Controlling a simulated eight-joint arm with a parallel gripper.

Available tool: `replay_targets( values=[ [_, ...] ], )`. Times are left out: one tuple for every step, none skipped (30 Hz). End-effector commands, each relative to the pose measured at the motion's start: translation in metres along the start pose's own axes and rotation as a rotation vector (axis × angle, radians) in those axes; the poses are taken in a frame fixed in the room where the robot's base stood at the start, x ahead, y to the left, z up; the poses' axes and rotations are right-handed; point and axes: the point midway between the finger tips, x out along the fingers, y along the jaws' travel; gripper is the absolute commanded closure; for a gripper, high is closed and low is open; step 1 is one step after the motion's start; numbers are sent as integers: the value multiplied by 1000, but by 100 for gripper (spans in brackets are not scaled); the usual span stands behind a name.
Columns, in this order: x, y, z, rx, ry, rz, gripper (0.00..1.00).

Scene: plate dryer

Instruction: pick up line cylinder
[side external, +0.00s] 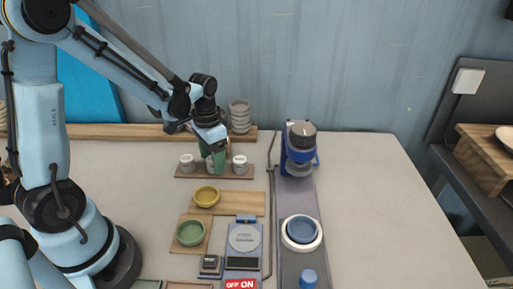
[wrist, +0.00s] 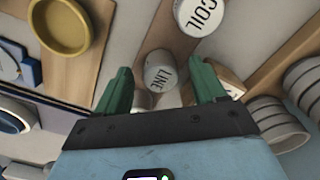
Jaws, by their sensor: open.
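The line cylinder (wrist: 162,74) is pale grey, with "LINE" on its top. In the wrist view it shows between the two green fingers of my gripper (wrist: 160,70), which are open and apart. In the side view my gripper (side external: 213,160) points down over the middle of a wooden strip (side external: 184,175). The fingers partly hide the middle cylinder there. I cannot tell how far down around the cylinder the fingertips reach. A cylinder marked "COIL" (wrist: 200,14) stands beside it in the wrist view.
White cylinders stand at the strip's left (side external: 188,162) and right (side external: 240,163). A yellow bowl (side external: 206,196) and green bowl (side external: 190,233) sit in front. Stacked grey bowls (side external: 240,117) stand behind. A blue machine (side external: 300,150) is to the right. The table's right side is clear.

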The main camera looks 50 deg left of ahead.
Motion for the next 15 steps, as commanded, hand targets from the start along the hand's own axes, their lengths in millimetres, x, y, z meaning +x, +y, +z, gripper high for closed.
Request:
replay_targets(
  values=[
    [0, 0, 0, 0, 0, 0, 35],
    [0, 0, 0, 0, 0, 0, 39],
    [0, 0, 0, 0, 0, 0, 46],
    [0, 0, 0, 0, 0, 0, 50],
    [0, 0, 0, 0, 0, 0, 55],
    [0, 0, 0, 0, 0, 0, 61],
    [0, 0, 0, 0, 0, 0, 65],
    [0, 0, 0, 0, 0, 0, 70],
    [0, 0, 0, 0, 0, 0, 76],
    [0, 0, 0, 0, 0, 0, 81],
    [0, 0, 0, 0, 0, 0, 85],
    [0, 0, 0, 0, 0, 0, 92],
    [0, 0, 0, 0, 0, 0, 93],
    [0, 0, 0, 0, 0, 0, 93],
    [0, 0, 0, 0, 0, 0, 93]
  ],
)
